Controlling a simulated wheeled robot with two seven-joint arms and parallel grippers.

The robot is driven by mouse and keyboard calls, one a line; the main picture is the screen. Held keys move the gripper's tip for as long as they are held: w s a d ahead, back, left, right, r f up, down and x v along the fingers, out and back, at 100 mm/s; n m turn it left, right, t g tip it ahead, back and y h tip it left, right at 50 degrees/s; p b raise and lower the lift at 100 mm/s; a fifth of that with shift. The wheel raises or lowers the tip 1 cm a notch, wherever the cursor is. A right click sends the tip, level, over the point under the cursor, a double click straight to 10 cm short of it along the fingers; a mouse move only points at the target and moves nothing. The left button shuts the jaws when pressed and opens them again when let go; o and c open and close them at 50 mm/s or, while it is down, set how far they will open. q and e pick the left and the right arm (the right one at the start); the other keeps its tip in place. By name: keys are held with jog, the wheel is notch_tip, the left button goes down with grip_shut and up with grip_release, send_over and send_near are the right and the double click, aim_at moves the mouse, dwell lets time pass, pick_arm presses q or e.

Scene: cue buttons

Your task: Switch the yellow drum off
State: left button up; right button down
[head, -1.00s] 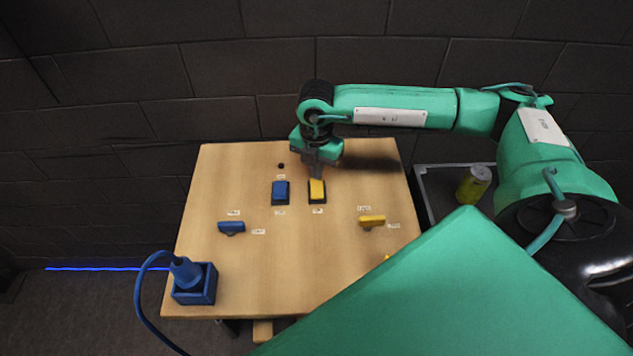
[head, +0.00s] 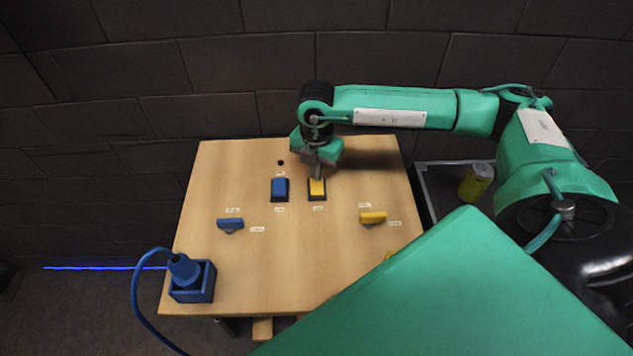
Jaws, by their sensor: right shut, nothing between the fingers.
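A yellow rocker button (head: 317,188) in a dark frame sits towards the back middle of the wooden table. My right gripper (head: 317,173) is shut and empty, pointing down at the back end of this button. Its tips overlap the button's back edge in the picture; I cannot tell for certain whether they touch. A yellow lever or knob (head: 373,218) with small labels sits further right. A yellow-green drum-like can (head: 476,182) lies beyond the table's right edge; I cannot tell whether it is the drum. My left gripper is not in view.
A blue rocker button (head: 279,188) is close left of the yellow one. A blue knob (head: 230,225) and a blue box with a plug and cable (head: 194,283) are on the left of the table (head: 290,265). The table's middle is clear. A brick wall stands behind.

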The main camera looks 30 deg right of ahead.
jog(key=shift+f, duration=0.3)
jog(key=shift+r+p, duration=1.5)
jog(key=shift+r, duration=2.1)
